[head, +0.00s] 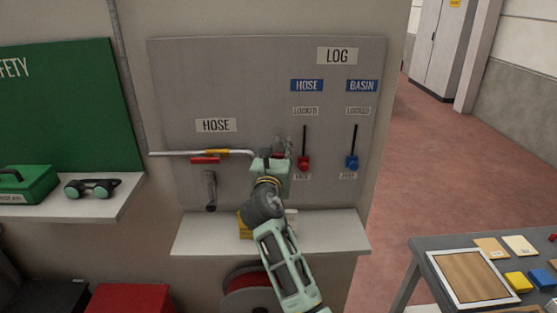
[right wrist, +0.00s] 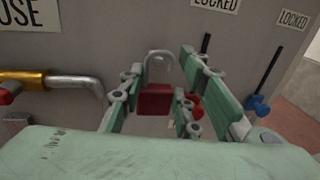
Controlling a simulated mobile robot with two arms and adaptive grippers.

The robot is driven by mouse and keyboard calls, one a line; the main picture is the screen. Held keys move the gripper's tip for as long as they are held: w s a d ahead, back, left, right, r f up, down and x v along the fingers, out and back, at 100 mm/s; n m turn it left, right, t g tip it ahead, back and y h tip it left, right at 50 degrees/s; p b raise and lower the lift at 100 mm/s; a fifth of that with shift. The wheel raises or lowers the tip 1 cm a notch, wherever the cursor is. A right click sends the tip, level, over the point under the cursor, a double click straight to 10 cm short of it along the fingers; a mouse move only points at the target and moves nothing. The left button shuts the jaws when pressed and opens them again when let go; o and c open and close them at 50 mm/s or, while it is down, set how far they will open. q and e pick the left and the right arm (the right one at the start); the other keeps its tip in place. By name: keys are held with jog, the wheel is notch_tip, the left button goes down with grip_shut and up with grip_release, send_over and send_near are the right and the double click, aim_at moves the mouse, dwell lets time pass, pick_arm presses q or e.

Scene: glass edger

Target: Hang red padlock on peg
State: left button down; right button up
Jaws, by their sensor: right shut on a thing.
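The red padlock (right wrist: 155,99) is between the fingers of my right gripper (right wrist: 165,84) in the right wrist view. Its grey shackle (right wrist: 160,56) points up. My right gripper is shut on it in front of the grey panel. In the head view my right gripper (head: 272,158) is left of the red knob and beyond the right end of the pipe; the padlock is largely hidden there. I cannot make out a separate peg; the gripper covers part of the panel. My left gripper is not in view.
A pipe (head: 180,154) with a red valve handle (head: 206,160) runs left of the gripper. A red knob (head: 304,163) and a blue knob (head: 352,162) sit low on black rods to the right. A white shelf (head: 335,240) juts out below.

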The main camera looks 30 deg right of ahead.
aim_at(278, 148)
jog(key=shift+b+x, duration=1.05)
jog(key=shift+x, duration=0.25)
jog(key=shift+w+f, duration=0.1)
jog(key=shift+w, duration=0.25)
jog(key=shift+w+d+f, duration=0.15)
jog(key=shift+w, duration=0.2)
jog(key=shift+d+p, duration=0.1)
jog(key=shift+p, duration=0.35)
jog(key=shift+w+f, duration=0.1)
jog(key=o, duration=1.3)
